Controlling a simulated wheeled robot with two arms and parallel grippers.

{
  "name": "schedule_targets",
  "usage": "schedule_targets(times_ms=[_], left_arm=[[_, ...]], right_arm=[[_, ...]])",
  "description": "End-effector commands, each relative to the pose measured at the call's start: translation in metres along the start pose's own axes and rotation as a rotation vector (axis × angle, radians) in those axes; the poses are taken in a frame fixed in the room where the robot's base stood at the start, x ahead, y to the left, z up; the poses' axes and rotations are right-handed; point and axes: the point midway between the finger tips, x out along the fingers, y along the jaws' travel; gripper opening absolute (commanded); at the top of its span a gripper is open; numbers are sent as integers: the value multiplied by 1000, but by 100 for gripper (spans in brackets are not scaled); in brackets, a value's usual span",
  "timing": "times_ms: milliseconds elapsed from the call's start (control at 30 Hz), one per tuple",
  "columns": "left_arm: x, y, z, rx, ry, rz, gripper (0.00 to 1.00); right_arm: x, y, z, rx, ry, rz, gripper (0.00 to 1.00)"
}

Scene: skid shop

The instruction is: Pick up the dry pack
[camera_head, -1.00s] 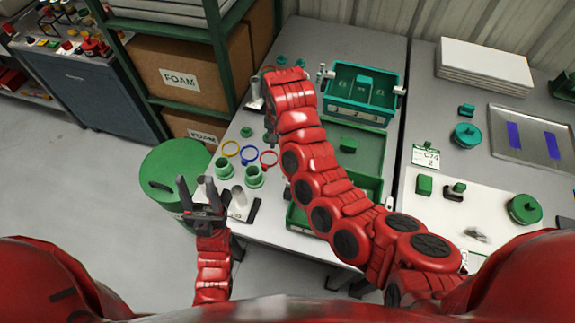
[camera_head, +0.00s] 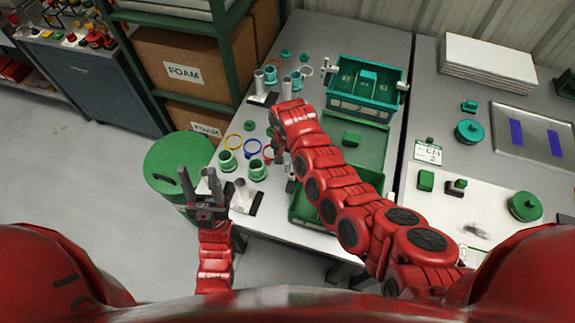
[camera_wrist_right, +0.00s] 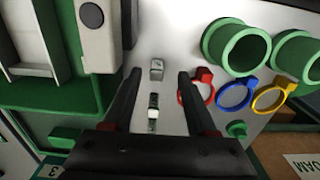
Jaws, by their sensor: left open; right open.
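I cannot tell for sure which thing is the dry pack. In the right wrist view, a small grey block (camera_wrist_right: 157,69) lies on the pale table between the fingertips of my right gripper (camera_wrist_right: 157,80), apart from both. A small white, dark and green piece (camera_wrist_right: 153,112) lies closer to the palm, between the fingers. My right gripper is open and points down at the table; in the head view it (camera_head: 279,150) is partly hidden by its own arm. My left gripper (camera_head: 207,184) is open and empty, by the table's left edge.
A red ring (camera_wrist_right: 194,94), a blue ring (camera_wrist_right: 236,95) and a yellow ring (camera_wrist_right: 273,96) lie beside the right gripper, near green cups (camera_wrist_right: 238,47). A green drum (camera_head: 172,162) stands left of the table.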

Motion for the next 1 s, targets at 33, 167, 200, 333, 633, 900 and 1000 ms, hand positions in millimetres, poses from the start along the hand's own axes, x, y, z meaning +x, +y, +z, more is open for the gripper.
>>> schedule_targets(times_ms=[33,167,200,333,633,900,1000], left_arm=[[6,0,-1,0,0,0,50],[8,0,-2,0,0,0,50],[10,0,-2,0,0,0,50],[4,0,-1,0,0,0,50],[2,0,0,0,0,0,50],[2,0,0,0,0,0,50],[2,0,0,0,0,0,50]], right_arm=[[1,2,0,0,-1,2,57],[12,4,-2,-1,1,2,57],[16,5,-2,-1,-1,4,57],[32,5,-1,-3,-1,4,57],[41,5,-2,2,1,-1,57],[41,5,-2,2,2,-1,38],[41,5,-2,2,1,-1,20]])
